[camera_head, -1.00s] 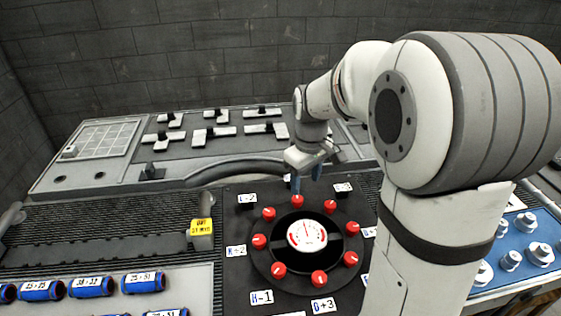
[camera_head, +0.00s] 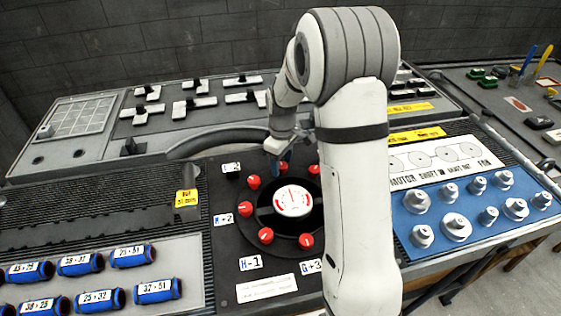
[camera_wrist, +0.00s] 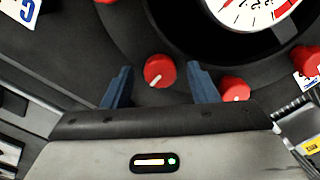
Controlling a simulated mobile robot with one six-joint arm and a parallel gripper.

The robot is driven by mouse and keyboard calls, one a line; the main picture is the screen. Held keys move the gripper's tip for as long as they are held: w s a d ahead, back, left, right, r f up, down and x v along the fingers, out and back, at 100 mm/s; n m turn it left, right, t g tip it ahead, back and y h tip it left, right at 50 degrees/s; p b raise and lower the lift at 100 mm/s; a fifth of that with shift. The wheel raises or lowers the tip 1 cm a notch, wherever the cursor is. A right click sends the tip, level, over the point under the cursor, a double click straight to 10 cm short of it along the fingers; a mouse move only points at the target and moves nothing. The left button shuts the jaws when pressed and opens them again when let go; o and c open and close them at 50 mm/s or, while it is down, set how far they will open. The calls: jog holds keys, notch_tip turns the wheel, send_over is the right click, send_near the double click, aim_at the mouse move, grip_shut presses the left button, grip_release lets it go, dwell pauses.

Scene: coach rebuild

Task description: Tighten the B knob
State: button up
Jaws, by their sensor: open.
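A round black dial plate (camera_head: 250,222) carries a ring of red knobs, such as one at its left (camera_head: 244,209), around a white gauge (camera_head: 292,201). My gripper (camera_head: 281,160) is at the far side of the ring. In the wrist view my gripper (camera_wrist: 160,82) is open, with a blue finger on either side of a red knob (camera_wrist: 159,70) that has a white pointer mark. Neither finger clearly touches it. Another red knob (camera_wrist: 236,89) lies just outside the right finger. No B label is readable, so I cannot tell which knob is B.
Labels H-1 (camera_head: 249,263) and G+3 (camera_head: 311,266) stand near the ring. A yellow tag block (camera_head: 187,198) and blue cylinders (camera_head: 130,255) lie left. A blue panel with grey bolts (camera_head: 456,228) is right. My arm hides the ring's right side.

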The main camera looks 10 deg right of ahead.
jog(key=shift+f, duration=0.1)
jog(key=c, duration=1)
jog(key=shift+o, duration=0.2)
jog(key=shift+m, duration=0.3)
jog(key=m, duration=0.3)
jog(key=shift+m+b, duration=0.35)
jog(key=shift+m, duration=0.05)
jog(key=m, duration=0.4)
jog(key=shift+m+b, duration=0.3)
jog(key=m, duration=0.4)
jog(key=shift+m+b, duration=0.35)
jog(key=shift+m, duration=2.15)
